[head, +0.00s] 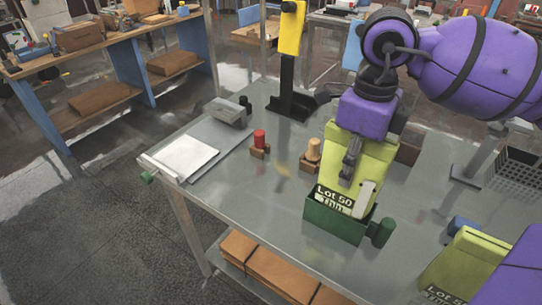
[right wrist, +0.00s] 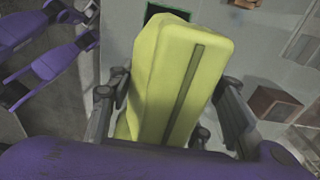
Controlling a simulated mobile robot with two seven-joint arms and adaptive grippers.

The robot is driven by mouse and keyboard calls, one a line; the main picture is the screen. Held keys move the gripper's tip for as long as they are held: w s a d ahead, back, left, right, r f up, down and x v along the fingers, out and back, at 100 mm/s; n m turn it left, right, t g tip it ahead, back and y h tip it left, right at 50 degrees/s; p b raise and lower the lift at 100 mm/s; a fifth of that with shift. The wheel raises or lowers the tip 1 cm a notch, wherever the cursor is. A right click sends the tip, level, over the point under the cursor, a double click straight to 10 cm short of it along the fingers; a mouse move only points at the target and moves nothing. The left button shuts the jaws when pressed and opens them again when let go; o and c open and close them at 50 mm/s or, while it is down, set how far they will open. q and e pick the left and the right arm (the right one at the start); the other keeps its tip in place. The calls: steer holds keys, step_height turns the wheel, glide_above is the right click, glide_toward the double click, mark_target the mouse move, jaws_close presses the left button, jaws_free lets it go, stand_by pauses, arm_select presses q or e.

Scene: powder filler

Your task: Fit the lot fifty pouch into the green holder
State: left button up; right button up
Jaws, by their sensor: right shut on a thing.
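The yellow-green pouch (head: 374,152) has a label reading "Lot 50" with a second line that looks like "Thin". My right gripper (head: 351,162) is shut on it from above, and the pouch hangs slightly tilted. In the right wrist view, the pouch (right wrist: 170,80) lies between the grey fingers (right wrist: 165,115). The green holder (head: 335,222) stands on the table at the pouch's lower end. The pouch's bottom edge overlaps the holder's opening; I cannot tell how deep it is. Part of the holder's dark opening (right wrist: 165,12) shows beyond the pouch. My left gripper does not show.
A similar pouch (head: 466,262) stands at the lower right. A green cylinder (head: 382,232) adjoins the holder. A red-topped (head: 260,140) and a tan-topped piece (head: 313,151) stand left of the pouch. A yellow post (head: 291,30) rises behind. The table's front left is clear.

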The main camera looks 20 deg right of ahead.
step_height(320, 180, down, 3)
steer(key=shift+s+r, duration=0.1)
steer(key=shift+r, duration=0.05)
step_height(320, 180, down, 4)
steer(key=shift+r, duration=0.15)
steer(key=shift+f, duration=0.3)
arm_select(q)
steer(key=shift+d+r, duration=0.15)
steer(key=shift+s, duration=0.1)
arm_select(e)
steer(key=shift+f, duration=0.2)
steer(key=o, duration=1)
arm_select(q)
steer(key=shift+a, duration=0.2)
arm_select(e)
steer(key=shift+r, duration=0.1)
